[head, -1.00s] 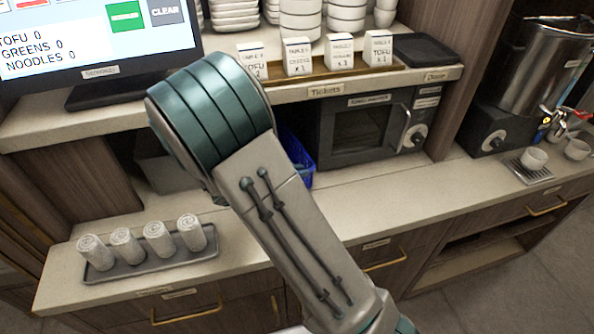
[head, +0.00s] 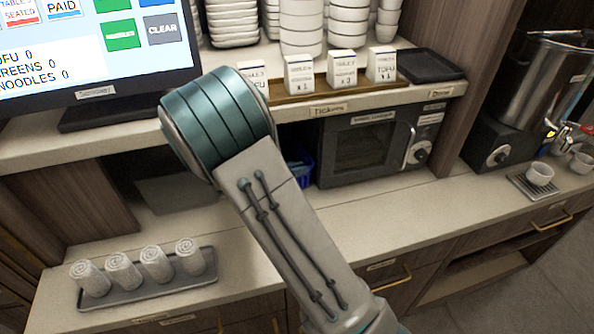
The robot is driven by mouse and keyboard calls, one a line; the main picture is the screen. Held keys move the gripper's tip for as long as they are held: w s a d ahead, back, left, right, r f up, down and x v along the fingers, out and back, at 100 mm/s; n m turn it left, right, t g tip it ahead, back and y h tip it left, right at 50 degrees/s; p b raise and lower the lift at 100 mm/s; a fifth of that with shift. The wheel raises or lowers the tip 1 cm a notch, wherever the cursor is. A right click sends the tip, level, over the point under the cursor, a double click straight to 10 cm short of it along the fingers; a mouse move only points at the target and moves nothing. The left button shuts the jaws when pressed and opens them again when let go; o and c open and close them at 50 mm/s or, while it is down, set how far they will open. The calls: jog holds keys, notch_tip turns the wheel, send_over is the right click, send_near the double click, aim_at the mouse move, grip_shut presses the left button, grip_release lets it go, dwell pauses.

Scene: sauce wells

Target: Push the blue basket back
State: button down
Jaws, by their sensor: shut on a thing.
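The blue basket (head: 302,171) stands on the lower counter under the shelf, just left of the microwave. Only a narrow strip of its right side shows; my arm hides the rest. My arm reaches across the middle of the head view. My gripper is hidden behind the arm, so its fingers and its contact with the basket cannot be seen.
A microwave (head: 372,150) stands right of the basket. A grey tray (head: 150,293) with several rolled towels lies at the counter's left. Ticket cards stand on a wooden strip (head: 300,97) on the shelf above. The counter (head: 370,213) before the microwave is clear.

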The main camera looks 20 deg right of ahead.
jog(key=shift+a+f, duration=0.1)
jog(key=shift+f, duration=0.05)
jog(key=c, duration=1.4)
grip_release()
jog(key=shift+w, duration=0.15)
jog(key=b+v, duration=0.1)
jog(key=v, duration=1.3)
